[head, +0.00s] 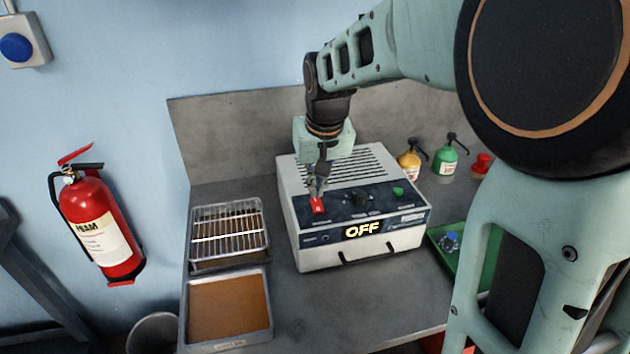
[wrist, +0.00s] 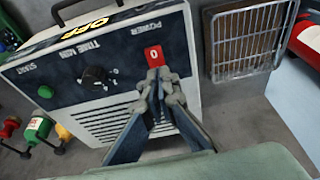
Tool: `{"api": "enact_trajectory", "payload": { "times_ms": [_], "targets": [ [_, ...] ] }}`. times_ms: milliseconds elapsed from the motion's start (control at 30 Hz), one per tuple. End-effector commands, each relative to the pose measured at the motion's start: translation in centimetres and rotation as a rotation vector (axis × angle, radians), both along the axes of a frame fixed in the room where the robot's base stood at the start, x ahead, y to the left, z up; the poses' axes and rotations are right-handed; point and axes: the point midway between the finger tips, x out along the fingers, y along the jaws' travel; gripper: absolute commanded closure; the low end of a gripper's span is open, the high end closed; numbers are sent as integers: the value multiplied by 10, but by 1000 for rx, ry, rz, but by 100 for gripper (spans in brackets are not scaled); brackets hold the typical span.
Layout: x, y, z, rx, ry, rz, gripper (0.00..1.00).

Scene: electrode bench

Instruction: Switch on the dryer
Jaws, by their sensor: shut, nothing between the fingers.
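The dryer (head: 310,254) is a white box with a dark sloping panel, standing on the grey bench. Its display (head: 362,230) reads OFF. The red power switch (head: 317,206), marked 0 in the wrist view (wrist: 154,56), is at the panel's left in the head view. A dark knob (wrist: 95,75) and a green start button (wrist: 45,91) are on the same panel. My gripper (head: 317,186) is shut and empty, pointing down with its fingertips (wrist: 158,76) right at the edge of the red switch. I cannot tell whether they touch it.
A wire rack (head: 228,230) and a brown-filled tray (head: 228,308) lie left of the dryer. Yellow (head: 409,162) and green (head: 445,160) bottles stand behind right. A green tray (head: 470,262) lies to the right. A fire extinguisher (head: 100,225) hangs on the left wall.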

Motion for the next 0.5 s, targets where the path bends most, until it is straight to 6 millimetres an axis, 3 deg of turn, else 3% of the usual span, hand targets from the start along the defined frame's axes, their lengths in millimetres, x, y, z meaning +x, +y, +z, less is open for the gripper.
{"api": "enact_trajectory", "payload": {
  "times_ms": [33,300,500],
  "targets": [
    [1,0,16,0,-1,-1,100],
    [-23,-5,66,1,-6,0,100],
    [-35,-8,93,1,-3,0,100]
  ]
}}
